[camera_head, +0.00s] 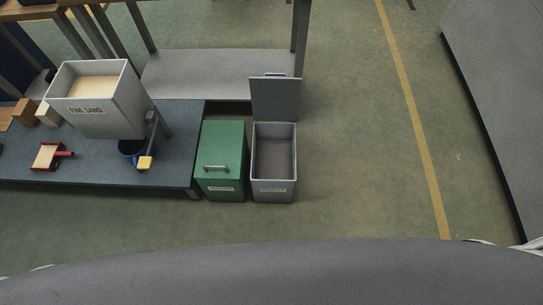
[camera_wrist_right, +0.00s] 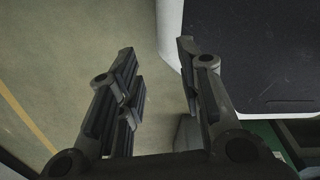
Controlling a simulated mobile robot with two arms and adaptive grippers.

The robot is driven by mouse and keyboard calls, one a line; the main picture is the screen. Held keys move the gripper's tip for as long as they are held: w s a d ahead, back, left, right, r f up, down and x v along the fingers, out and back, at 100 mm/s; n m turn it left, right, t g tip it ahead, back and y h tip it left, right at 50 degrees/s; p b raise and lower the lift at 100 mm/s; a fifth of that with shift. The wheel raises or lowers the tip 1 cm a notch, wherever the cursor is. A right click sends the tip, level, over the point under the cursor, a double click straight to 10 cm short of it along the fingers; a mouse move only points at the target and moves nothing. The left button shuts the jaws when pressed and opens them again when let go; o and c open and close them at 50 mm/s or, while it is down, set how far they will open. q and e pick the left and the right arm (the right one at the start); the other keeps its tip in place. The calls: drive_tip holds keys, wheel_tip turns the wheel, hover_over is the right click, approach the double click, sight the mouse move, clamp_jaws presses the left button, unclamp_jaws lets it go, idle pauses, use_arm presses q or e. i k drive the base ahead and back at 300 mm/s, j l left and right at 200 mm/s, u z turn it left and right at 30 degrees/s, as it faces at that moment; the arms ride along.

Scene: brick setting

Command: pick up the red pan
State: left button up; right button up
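The red pan (camera_head: 44,167) sits on the dark blue-grey bench (camera_head: 110,170) at the left of the head view. Its short handle points right, and pale, sand-coloured material fills the pan. My right gripper (camera_wrist_right: 156,47) shows only in the right wrist view. Its two fingers are apart with nothing between them, over green floor, and the pan is not in that view. My left gripper is in neither view.
Brown blocks (camera_head: 25,112) lie behind the pan. A closed green bin (camera_head: 222,150) and an open grey bin (camera_head: 288,160) stand right of the bench.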

sight(50, 154)
drive_tip(key=z, duration=0.1)
drive_tip(key=u, duration=1.95)
drive_tip(key=i+z, duration=0.1)
drive_tip(key=z, duration=0.6)
drive_tip(key=i+j+z, duration=0.45)
drive_tip(key=j, duration=0.2)
drive_tip(key=j+z, duration=0.25)
drive_tip(key=i+j+z, duration=0.25)
drive_tip(key=j, duration=0.25)
drive_tip(key=j+z, duration=0.2)
drive_tip(key=j, duration=0.2)
